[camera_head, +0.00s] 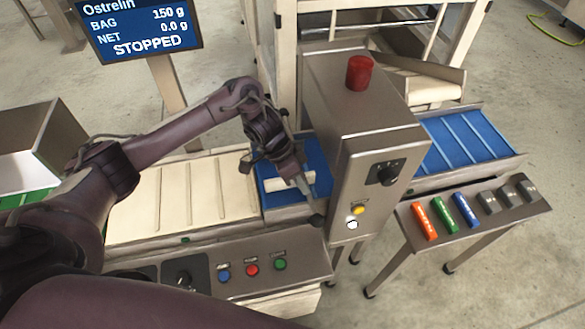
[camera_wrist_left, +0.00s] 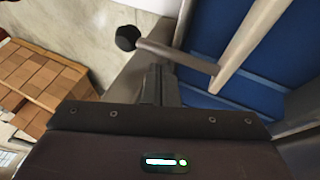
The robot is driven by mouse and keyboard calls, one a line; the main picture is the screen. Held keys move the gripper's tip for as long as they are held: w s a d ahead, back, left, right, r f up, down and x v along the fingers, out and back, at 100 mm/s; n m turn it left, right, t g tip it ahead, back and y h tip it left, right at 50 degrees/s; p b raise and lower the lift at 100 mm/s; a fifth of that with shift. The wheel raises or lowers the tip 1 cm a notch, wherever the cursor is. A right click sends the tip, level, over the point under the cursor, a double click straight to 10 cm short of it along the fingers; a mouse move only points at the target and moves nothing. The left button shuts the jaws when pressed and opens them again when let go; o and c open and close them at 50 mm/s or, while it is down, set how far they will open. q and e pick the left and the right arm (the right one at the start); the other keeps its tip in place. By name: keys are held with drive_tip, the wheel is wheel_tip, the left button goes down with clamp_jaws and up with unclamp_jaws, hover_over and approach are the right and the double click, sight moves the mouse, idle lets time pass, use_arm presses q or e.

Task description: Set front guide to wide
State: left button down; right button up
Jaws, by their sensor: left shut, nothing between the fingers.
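The front guide is a cream rail (camera_head: 283,185) lying along the blue belt (camera_head: 262,203) beside the steel cabinet. It also shows in the wrist view as a long cream bar (camera_wrist_left: 254,42) over the blue belt. A metal stem (camera_wrist_left: 180,54) runs from the rail to a black knob (camera_wrist_left: 127,38). In the head view the knob (camera_head: 317,220) sits at the belt's front edge. My left gripper (camera_head: 303,186) reaches down over the rail. Its fingers (camera_wrist_left: 156,80) are shut and empty, with the tips close to the stem; I cannot tell whether they touch it.
The steel cabinet (camera_head: 345,110) with a red cap (camera_head: 360,73) stands just right of my gripper. A button panel (camera_head: 305,258) lies in front. A side table (camera_head: 470,225) holds coloured blocks at right. The display (camera_head: 138,28) reads STOPPED.

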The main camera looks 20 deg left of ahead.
sight(316, 213)
use_arm(q)
drive_tip(key=shift+s+d+f+p, duration=0.75)
drive_tip(key=shift+s+d+f, duration=0.3)
drive_tip(key=shift+d, duration=0.2)
drive_tip(key=shift+s+d+f, duration=0.15)
drive_tip(key=shift+s+d, duration=0.1)
drive_tip(key=shift+s, duration=0.1)
drive_tip(key=shift+f, duration=0.1)
drive_tip(key=shift+s+d+p, duration=0.2)
drive_tip(key=shift+p, duration=0.15)
drive_tip(key=s+d+p, duration=0.2)
drive_tip(key=s, duration=0.1)
drive_tip(key=s+d+p, duration=0.1)
drive_tip(key=s+p, duration=0.1)
drive_tip(key=shift+d, duration=0.1)
